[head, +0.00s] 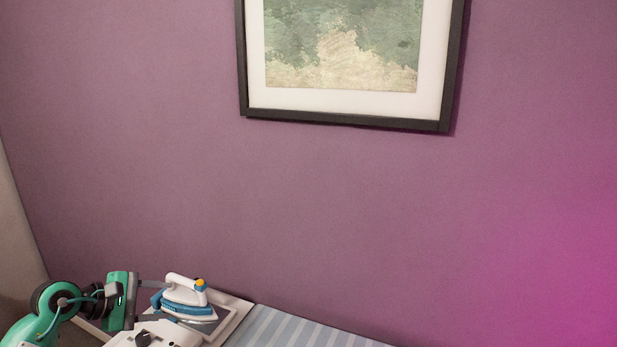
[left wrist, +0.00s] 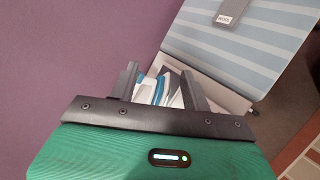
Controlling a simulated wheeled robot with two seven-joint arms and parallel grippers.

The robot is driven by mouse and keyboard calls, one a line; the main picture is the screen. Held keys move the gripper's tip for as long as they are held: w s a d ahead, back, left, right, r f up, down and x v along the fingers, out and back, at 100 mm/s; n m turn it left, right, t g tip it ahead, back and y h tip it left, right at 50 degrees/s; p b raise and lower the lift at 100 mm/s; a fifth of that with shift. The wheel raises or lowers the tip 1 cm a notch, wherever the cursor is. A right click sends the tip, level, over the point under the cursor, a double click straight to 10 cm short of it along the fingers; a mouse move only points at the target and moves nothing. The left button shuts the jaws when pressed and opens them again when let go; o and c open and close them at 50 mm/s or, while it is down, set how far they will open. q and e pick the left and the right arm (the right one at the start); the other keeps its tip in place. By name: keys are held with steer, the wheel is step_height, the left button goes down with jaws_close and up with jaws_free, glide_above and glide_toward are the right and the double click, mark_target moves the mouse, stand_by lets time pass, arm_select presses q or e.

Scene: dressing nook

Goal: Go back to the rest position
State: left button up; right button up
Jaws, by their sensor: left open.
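My left gripper (head: 160,300) is at the lower left of the head view, its two dark fingers apart and pointing right. A white and blue iron (head: 187,296) with an orange knob is right at the fingertips. In the left wrist view the open fingers (left wrist: 159,70) have the iron (left wrist: 150,90) showing between and beyond them. The fingers are not closed on it; whether either one touches it cannot be told. The iron is on a white rest (head: 241,313) with a grey plate. My right gripper is not in view.
The ironing board (head: 285,330) has a pale blue striped cover, and a small grey label (left wrist: 230,12) lies on it. A purple wall (head: 300,200) with a dark-framed picture (head: 345,112) stands behind. The board's visible striped part is otherwise clear.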

arm_select(q)
steer(key=s+d+r+n+t+h, duration=0.45)
steer(key=d+n+t, duration=0.45)
steer(key=n, duration=0.7)
steer(key=s+a+f+n+g+y, duration=0.1)
steer(key=s+a+f+n+y, duration=0.15)
steer(key=f+n+y, duration=0.55)
steer(key=s+a+f+n+g+y, duration=0.1)
steer(key=s+a+f+n+y, duration=0.2)
steer(key=n, duration=0.9)
steer(key=s+a+f+n+g+y, duration=0.15)
steer(key=s+f+n+y, duration=0.35)
steer(key=n, duration=0.6)
steer(key=s+d+f+n+g+h, duration=0.2)
steer(key=s+d+f+n+g, duration=0.3)
steer(key=s, duration=0.5)
steer(key=s+d+f+n+g+h, duration=0.1)
steer(key=s+d+f+n+g, duration=0.15)
steer(key=s+f+g, duration=0.4)
steer(key=s+f, duration=0.2)
steer(key=f, duration=1.4)
steer(key=s+f, duration=0.2)
steer(key=f, duration=1.3)
steer(key=s+a+f+g, duration=0.1)
steer(key=s+a+f, duration=0.1)
steer(key=s+f, duration=1.7)
steer(key=shift+a+f, duration=0.4)
steer(key=shift+f, duration=0.3)
